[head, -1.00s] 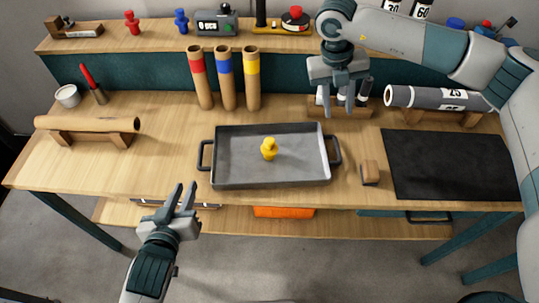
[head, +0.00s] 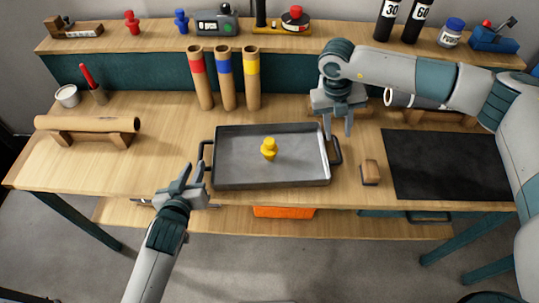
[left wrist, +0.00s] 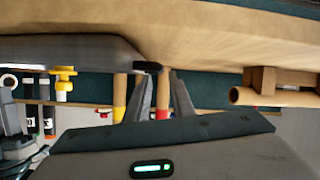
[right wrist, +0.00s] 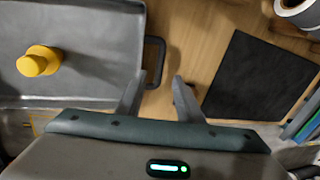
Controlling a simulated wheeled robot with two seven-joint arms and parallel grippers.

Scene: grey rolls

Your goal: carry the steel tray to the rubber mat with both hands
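The grey steel tray (head: 235,160) sits on the wooden bench with a yellow figure (head: 269,149) in it. The black rubber mat (head: 450,165) lies flat at the right of the bench. My left gripper (head: 195,172) is open and empty, just left of the tray by its left handle (head: 205,152). My right gripper (head: 339,137) is open and empty, close above the tray's right handle (head: 337,150). In the right wrist view that handle (right wrist: 153,62) lies just beyond the fingertips. In the left wrist view the tray (left wrist: 60,52) is at the left, its handle near the fingertips.
A small wooden block (head: 370,172) stands between tray and mat. Cardboard tubes with coloured bands (head: 226,80) stand behind the tray. A brown roll (head: 85,124) rests on a stand at left. A dark roll on a stand is partly hidden behind my right arm.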

